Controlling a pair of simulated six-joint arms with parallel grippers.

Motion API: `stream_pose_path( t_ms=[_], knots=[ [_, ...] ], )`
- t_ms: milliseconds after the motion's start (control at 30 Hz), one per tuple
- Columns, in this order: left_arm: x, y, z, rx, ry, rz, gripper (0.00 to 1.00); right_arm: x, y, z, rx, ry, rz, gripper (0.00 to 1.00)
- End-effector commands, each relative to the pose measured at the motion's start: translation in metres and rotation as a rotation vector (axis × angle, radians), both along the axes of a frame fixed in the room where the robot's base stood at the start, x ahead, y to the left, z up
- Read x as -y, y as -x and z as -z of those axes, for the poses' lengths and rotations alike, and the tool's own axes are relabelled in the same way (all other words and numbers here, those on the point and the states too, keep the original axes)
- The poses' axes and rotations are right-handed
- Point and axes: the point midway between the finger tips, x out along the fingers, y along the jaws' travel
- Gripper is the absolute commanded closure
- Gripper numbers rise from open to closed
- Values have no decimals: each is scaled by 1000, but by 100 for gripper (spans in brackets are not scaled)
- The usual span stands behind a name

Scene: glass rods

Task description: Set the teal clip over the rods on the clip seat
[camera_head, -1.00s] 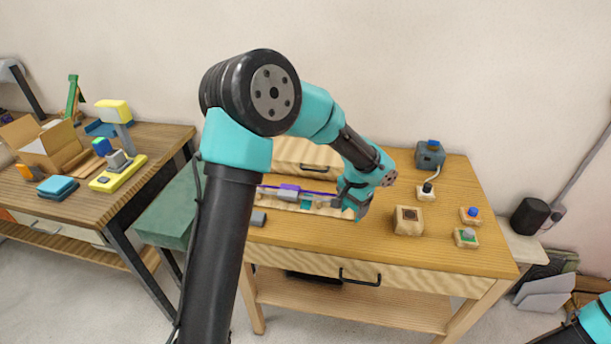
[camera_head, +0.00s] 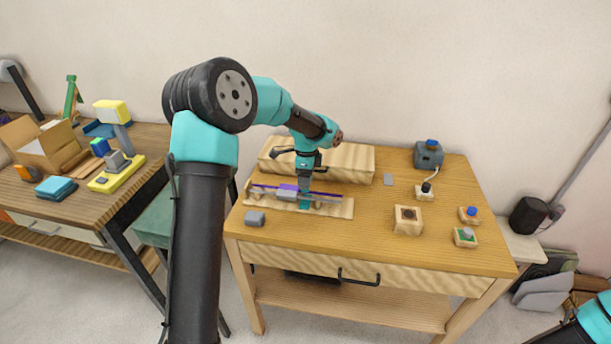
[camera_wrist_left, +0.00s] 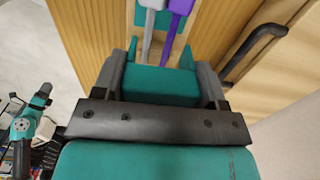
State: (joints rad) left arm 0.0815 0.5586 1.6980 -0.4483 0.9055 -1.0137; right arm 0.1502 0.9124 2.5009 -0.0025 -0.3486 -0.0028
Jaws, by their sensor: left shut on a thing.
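My left gripper (camera_head: 305,187) is shut on the teal clip (camera_wrist_left: 160,85), which sits between the fingers in the left wrist view. In the head view the gripper points down over the rods. The grey rod (camera_wrist_left: 150,20) and the purple rod (camera_wrist_left: 177,22) run side by side just beyond the clip in the wrist view. A teal pad, seemingly the clip seat (camera_head: 305,206), shows below the gripper on the wooden rod base (camera_head: 342,208). Whether the clip touches the rods is unclear. My right gripper is out of view.
A purple block (camera_head: 288,187) and a grey block (camera_head: 286,196) are at the rods. A long wooden block (camera_head: 350,162) stands behind. A wooden socket block (camera_head: 408,220) and button blocks stand right. The table front is clear.

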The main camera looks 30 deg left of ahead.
Motion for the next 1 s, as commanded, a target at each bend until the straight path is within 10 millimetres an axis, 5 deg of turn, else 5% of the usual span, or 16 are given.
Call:
stream_pose_path(
  t_ms=[567, 1000],
  knots=[
    [-3, 0, 5, -2, 0, 17, 58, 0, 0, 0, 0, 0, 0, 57],
    [-3, 0, 41, -3, 0, 18, 58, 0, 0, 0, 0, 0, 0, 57]
  ],
)
